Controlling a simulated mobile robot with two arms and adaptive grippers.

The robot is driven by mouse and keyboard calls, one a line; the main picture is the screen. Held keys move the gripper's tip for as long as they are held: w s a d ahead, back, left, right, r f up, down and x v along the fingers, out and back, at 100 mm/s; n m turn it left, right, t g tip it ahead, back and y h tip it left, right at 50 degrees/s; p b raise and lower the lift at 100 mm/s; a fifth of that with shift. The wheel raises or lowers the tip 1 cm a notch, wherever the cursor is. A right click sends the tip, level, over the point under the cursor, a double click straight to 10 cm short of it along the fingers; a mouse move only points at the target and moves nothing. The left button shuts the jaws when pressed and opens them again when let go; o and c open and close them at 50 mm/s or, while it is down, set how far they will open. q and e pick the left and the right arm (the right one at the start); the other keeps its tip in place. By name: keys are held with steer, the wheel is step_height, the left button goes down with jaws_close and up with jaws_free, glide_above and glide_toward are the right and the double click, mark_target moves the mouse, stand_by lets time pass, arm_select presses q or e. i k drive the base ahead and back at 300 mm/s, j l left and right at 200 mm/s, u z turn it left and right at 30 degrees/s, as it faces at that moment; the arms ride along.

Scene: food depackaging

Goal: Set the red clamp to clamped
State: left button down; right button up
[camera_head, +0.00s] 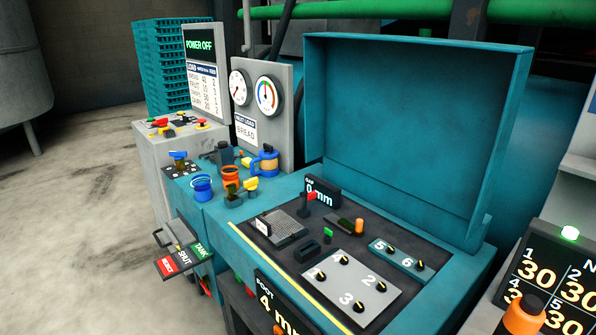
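A small red handle (312,195) stands on a dark post on the black panel inside the open teal box, just below the "0 mm" display. It is the part that looks most like the red clamp. At this size I cannot tell whether it is clamped or released. Neither of my grippers shows in the head view.
A raised teal lid (410,130) stands behind the panel. A grey plate (357,288) with numbered knobs and an orange-topped part (359,226) share the panel. Blue and orange valves stand to the left. A numbered display (560,280) is at the right.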

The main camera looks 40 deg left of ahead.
mark_target(307, 196)
steer(key=j, duration=1.4)
steer(key=i, duration=0.05)
